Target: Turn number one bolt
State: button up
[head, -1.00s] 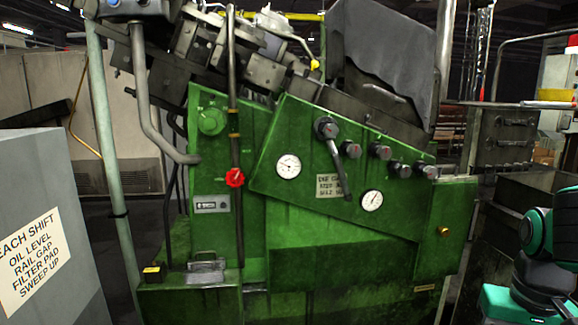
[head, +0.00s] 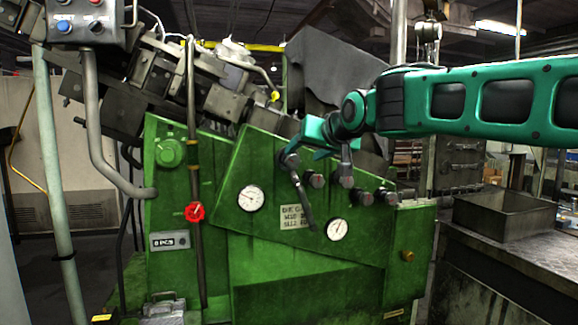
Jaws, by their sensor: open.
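Several dark round bolt heads with reddish centres line the upper edge of the green slanted panel (head: 262,165). The leftmost bolt head (head: 290,160) carries a long dark handle (head: 304,200) slanting down to the right. To its right are another bolt head (head: 316,180) and a further one (head: 385,195). I cannot read a number on any of them. My teal gripper (head: 303,152) is open, with its fingers close to the leftmost bolt head and the top of the handle. I cannot tell whether it touches them. My wrist and gripper hide part of the panel's top edge.
A red knob (head: 195,212) and two white dials, left (head: 251,198) and right (head: 337,229), sit on the green machine. A grey pipe (head: 95,130) and a control box (head: 88,20) stand at left. A metal tray (head: 505,212) is at right.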

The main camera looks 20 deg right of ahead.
aim_at(294, 160)
jog(key=x, duration=1)
jog(key=shift+w+d+f, duration=0.15)
jog(key=shift+w+d, duration=0.05)
